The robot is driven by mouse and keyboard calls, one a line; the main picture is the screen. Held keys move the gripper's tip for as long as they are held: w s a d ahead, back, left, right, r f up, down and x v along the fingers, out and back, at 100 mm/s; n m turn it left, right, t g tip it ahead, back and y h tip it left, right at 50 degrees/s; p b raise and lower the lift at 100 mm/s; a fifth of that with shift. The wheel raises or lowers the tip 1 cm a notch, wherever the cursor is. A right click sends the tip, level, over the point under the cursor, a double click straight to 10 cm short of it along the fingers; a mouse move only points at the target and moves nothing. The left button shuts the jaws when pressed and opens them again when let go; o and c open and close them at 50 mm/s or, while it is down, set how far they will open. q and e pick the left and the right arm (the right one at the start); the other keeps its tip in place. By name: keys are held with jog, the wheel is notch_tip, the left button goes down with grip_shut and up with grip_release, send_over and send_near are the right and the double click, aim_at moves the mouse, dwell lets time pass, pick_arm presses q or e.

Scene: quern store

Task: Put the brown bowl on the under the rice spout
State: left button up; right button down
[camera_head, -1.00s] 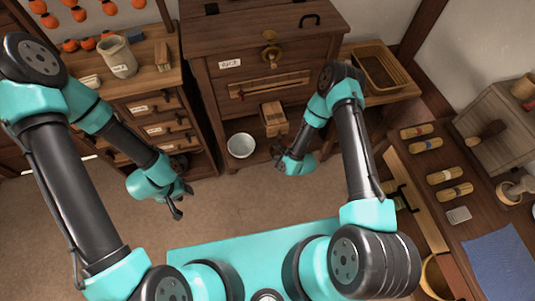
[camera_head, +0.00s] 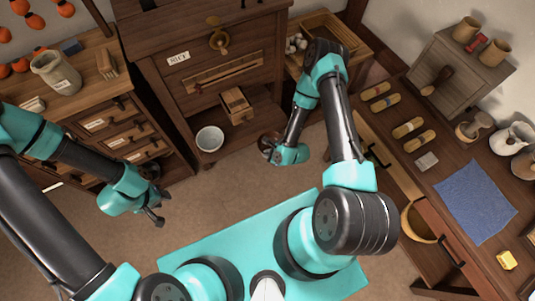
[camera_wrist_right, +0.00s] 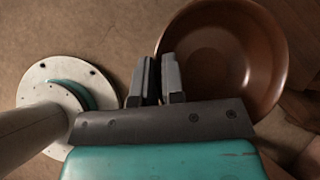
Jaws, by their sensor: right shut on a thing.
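The brown bowl (camera_wrist_right: 222,58) fills the upper right of the right wrist view. My right gripper (camera_wrist_right: 161,80) is shut on its rim. In the head view the bowl (camera_head: 268,146) is a small brown round shape beside my right gripper (camera_head: 281,156), partly hidden by it, in front of the cabinet. The rice cabinet carries a RICE label (camera_head: 178,57) and a brass fitting (camera_head: 218,38). A wooden box-like part (camera_head: 236,105) sits below its front; I cannot tell if this is the spout. My left gripper (camera_head: 159,207) is open and empty over the floor at left.
A white bowl (camera_head: 210,139) stands on the cabinet's low shelf, left of the brown bowl. A drawer chest (camera_head: 118,125) stands left. The right counter holds rolled bundles (camera_head: 407,127), a blue cloth (camera_head: 475,202) and pots. An open drawer (camera_head: 440,240) juts below it.

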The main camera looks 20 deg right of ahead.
dwell(0.3)
jog(key=w+d+r+m+t+h, duration=0.1)
jog(key=w+d+r+m+h, duration=0.15)
jog(key=w+r, duration=0.5)
jog(key=w+d+r+m+t+h, duration=0.15)
jog(key=w+d+r+m, duration=0.3)
jog(key=r, duration=0.55)
jog(key=a+r+m+h, duration=0.3)
jog(key=a+r, duration=0.1)
jog(key=r, duration=0.7)
jog(key=w+a+r+m+g+h, duration=0.1)
jog(key=a+r+m+h, duration=0.2)
jog(key=r, duration=0.9)
jog(key=shift+w+a+m, duration=0.25)
jog(key=shift+a+m, duration=0.05)
jog(key=shift+a, duration=0.25)
jog(key=shift+f, duration=0.15)
jog(key=w+f+n+y, duration=0.4)
jog(key=w+f+n, duration=0.1)
jog(key=w+f, duration=0.1)
jog(key=shift+w+f+n+t, duration=0.3)
jog(key=shift+f+t, duration=0.05)
jog(key=shift+f, duration=0.55)
